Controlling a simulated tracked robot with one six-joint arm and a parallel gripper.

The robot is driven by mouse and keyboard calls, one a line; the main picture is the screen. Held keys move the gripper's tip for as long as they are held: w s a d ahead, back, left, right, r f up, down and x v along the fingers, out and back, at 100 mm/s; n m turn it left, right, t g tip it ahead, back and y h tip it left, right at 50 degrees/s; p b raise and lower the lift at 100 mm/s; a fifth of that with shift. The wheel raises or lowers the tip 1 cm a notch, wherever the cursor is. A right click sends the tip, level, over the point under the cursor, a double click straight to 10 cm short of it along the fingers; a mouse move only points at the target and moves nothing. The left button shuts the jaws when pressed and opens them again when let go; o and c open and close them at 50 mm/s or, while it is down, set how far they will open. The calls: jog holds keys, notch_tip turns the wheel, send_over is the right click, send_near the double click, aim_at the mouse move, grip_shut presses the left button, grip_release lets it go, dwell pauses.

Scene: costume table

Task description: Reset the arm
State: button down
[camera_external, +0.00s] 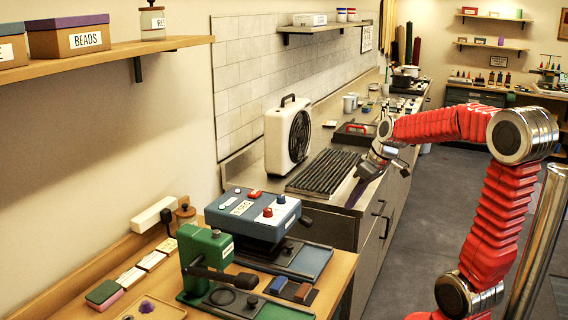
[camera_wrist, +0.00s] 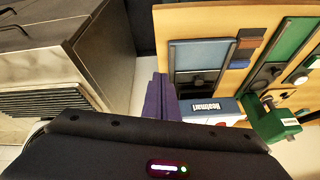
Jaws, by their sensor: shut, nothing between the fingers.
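My red arm (camera_external: 430,126) reaches leftward from the right side of the external view. My gripper (camera_external: 354,200) points down and to the left, over the front edge of the metal counter beside the dark ribbed rack. Its purple fingers are shut together, with nothing held. In the wrist view, the shut purple fingers of my gripper (camera_wrist: 156,80) stick up past the dark wrist housing, over the gap between the counter and the wooden table. The fingertips look clear of both surfaces.
The dark ribbed rack (camera_external: 323,172) and white fan heater (camera_external: 287,138) stand on the counter. A blue press (camera_external: 252,214) and a green press (camera_external: 205,250) stand on the wooden table in front. The floor (camera_external: 420,215) right of the counter is clear.

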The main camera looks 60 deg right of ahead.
jog(key=s+a+n, duration=0.1)
jog(key=s+a, duration=0.3)
jog(key=a, duration=0.8)
jog(key=s+a+n, duration=0.1)
jog(key=s+a, duration=0.3)
jog(key=a, duration=0.8)
jog(key=shift+s+r+n+t, duration=0.3)
jog(key=shift+r, duration=0.1)
